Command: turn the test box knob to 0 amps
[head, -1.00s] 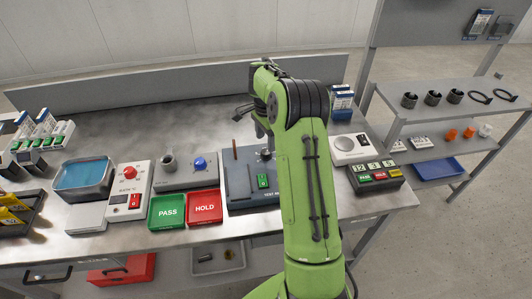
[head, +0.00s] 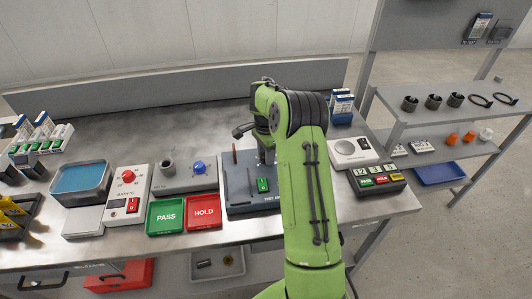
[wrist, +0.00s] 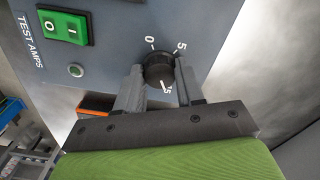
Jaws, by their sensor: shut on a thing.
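The grey test box (head: 238,192) stands on the bench, with a green switch (head: 263,185) on its face. In the wrist view its black knob (wrist: 159,70) sits between the two fingers of my gripper (wrist: 160,82), which is shut on it from both sides. White scale marks 0 (wrist: 149,42) and 5 show beyond the knob. A third mark, apparently 15, shows on the near side, by a white line at the knob's edge. I cannot clearly tell where the pointer stands. In the head view my arm hides the knob.
A green PASS tray (head: 165,216) and a red HOLD tray (head: 204,212) lie left of the test box. A grey unit with a blue knob (head: 199,167) stands behind them. A scale (head: 345,150) and a numbered counter (head: 379,179) stand to the right.

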